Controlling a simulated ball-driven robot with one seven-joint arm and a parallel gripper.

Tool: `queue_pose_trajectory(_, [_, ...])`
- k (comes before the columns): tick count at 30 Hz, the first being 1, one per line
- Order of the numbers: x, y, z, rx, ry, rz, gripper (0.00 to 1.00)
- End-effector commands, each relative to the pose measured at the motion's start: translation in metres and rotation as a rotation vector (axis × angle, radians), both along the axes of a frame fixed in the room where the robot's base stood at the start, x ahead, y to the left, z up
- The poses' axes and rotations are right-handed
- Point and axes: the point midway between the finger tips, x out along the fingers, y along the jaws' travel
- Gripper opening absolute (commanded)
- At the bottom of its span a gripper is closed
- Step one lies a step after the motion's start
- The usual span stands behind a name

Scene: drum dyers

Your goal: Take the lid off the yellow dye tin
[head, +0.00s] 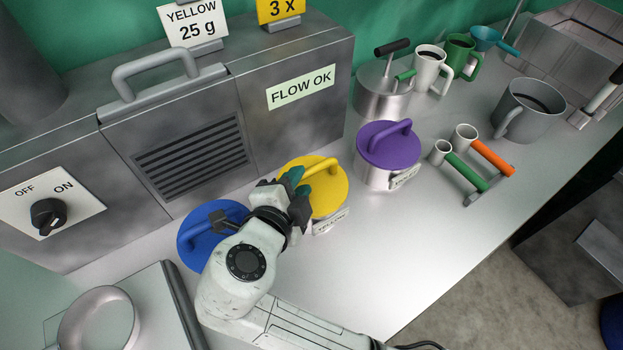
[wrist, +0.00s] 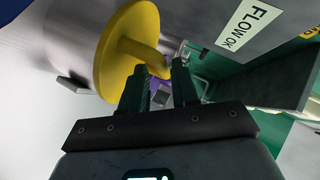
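The yellow dye tin has a round yellow lid (head: 333,190) with a raised arched handle. Its label (head: 331,222) shows at the front, and my gripper and the lid hide most of the tin body. The lid appears to sit on the tin. My gripper (head: 296,181) is at the left side of the lid, by the handle. In the wrist view the lid (wrist: 112,62) is seen edge-on and its handle (wrist: 148,57) reaches towards the gap between my fingers (wrist: 160,80). The fingers are apart, and no firm contact with the handle shows.
A blue-lidded tin (head: 199,238) stands close on the left, partly behind my arm. A purple-lidded tin (head: 388,150) stands to the right. A grey machine (head: 190,150) rises behind. Scoops (head: 490,157) and mugs stand further right. The front right counter is clear.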

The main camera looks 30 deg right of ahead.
Motion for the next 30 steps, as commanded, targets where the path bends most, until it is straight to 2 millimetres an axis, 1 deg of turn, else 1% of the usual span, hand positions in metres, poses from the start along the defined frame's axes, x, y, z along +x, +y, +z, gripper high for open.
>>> queue_pose_trajectory(1, [0.004, -0.008, 0.001, -0.001, 0.004, -0.005, 0.29])
queue_pose_trajectory(3, [0.01, -0.016, -0.002, 0.0, 0.003, -0.005, 0.29])
queue_pose_trajectory(7, [0.019, -0.026, -0.01, -0.002, 0.002, -0.004, 0.29])
queue_pose_trajectory(11, [0.022, -0.03, -0.014, 0.0, 0.001, -0.001, 0.29])
queue_pose_trajectory(17, [0.022, -0.03, -0.014, 0.0, 0.001, -0.001, 0.28])
queue_pose_trajectory(26, [0.022, -0.03, -0.014, 0.0, 0.001, -0.001, 0.0])
queue_pose_trajectory(30, [0.022, -0.03, -0.014, -0.001, 0.0, -0.001, 0.0])
